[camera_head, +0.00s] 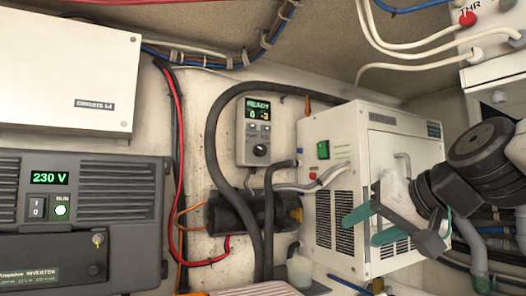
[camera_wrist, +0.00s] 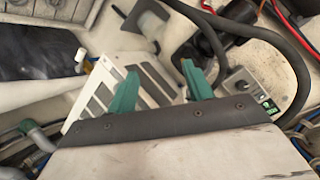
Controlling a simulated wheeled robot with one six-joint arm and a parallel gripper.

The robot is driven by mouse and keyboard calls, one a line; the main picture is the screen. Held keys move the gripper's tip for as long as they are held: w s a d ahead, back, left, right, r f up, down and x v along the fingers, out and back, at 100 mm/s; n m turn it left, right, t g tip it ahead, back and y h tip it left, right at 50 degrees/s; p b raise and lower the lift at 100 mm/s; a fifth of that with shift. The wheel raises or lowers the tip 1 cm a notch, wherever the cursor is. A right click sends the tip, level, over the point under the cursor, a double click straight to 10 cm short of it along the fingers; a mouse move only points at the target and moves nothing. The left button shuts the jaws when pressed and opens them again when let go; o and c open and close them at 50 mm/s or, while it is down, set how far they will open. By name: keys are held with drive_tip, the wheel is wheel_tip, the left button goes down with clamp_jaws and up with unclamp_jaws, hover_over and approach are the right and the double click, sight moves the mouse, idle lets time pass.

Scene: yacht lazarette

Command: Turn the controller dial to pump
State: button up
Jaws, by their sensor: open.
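The controller (camera_head: 255,120) is a small grey box on the back wall. Its lit green display reads READY with small digits below. Its round dark dial (camera_head: 260,150) sits low on the face; the pointer's setting is too small to tell. In the wrist view the controller (camera_wrist: 252,86) shows at the right, tilted, with its dial (camera_wrist: 240,86) visible. My gripper (camera_head: 364,228) is open and empty, its green fingers apart. It is in front of the white machine, to the right of and below the controller, and touches neither dial nor controller. The fingers also show in the wrist view (camera_wrist: 160,88).
The white vented machine (camera_head: 330,130) stands right of the controller. A thick black hose (camera_head: 212,130) arches around the controller. A grey inverter (camera_head: 110,215) showing 230 V and a white circuits box (camera_head: 70,70) are at left. A dark cylinder (camera_head: 232,212) lies below the controller.

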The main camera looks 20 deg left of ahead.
sight(262, 151)
drive_tip(key=w+a+r+m+t+y, duration=0.1)
drive_tip(key=w+a+r+t+y, duration=0.15)
drive_tip(key=a+r, duration=0.6)
drive_tip(key=w+a+r+m+t+y, duration=0.15)
drive_tip(key=w+a+r, duration=0.25)
drive_tip(key=a+r, duration=0.4)
drive_tip(key=x, duration=0.5)
drive_tip(key=s+x, duration=0.1)
drive_tip(key=x, duration=0.2)
drive_tip(key=shift+w+a+f, duration=0.2)
drive_tip(key=shift+a+f, duration=0.2)
drive_tip(key=shift+a, duration=0.15)
drive_tip(key=shift+c, duration=0.3)
drive_tip(key=c, duration=0.9)
